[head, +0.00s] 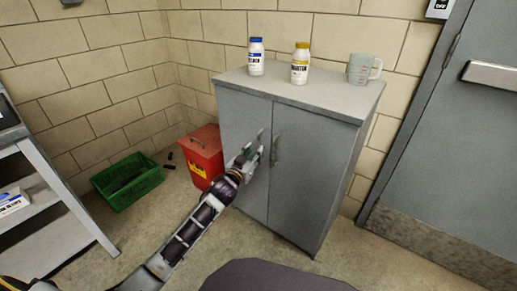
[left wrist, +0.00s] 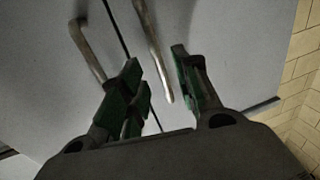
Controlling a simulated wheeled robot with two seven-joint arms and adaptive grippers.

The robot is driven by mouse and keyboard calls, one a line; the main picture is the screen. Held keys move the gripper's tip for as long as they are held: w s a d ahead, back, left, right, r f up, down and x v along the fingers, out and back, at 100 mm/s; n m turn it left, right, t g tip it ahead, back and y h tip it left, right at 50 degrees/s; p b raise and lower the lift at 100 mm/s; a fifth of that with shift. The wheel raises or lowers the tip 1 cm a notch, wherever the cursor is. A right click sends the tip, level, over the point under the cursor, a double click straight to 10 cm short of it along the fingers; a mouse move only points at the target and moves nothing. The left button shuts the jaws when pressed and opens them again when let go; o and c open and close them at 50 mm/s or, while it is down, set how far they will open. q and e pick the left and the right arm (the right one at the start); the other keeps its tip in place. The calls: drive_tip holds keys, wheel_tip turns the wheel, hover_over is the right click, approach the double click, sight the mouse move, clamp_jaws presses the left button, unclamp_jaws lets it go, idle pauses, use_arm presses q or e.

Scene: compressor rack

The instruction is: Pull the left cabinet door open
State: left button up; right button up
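The grey cabinet's left door (head: 240,115) and right door (head: 305,165) look closed, with a thin dark seam between them. My left gripper (head: 251,161) is in front of the left door at its handle (head: 260,135), partly covering the handle's lower end. In the left wrist view, my left gripper (left wrist: 161,86) has its green-padded fingers apart, with one bar handle (left wrist: 152,45) reaching between them; I cannot tell whether they touch it. The other handle (left wrist: 88,48) lies outside the fingers, across the seam. My right gripper is not in view.
A red bin (head: 203,155) stands close by the left door. A green crate (head: 128,181) and a shelf cart (head: 62,205) are further left.

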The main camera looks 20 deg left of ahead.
use_arm(q)
drive_tip(key=shift+w+d+b, duration=0.2)
drive_tip(key=shift+w+b, duration=0.15)
drive_tip(key=shift+w, duration=0.8)
drive_tip(key=shift+w+d+b, duration=0.15)
drive_tip(key=shift+w+b, duration=0.15)
drive_tip(key=shift+w, duration=0.8)
clamp_jaws()
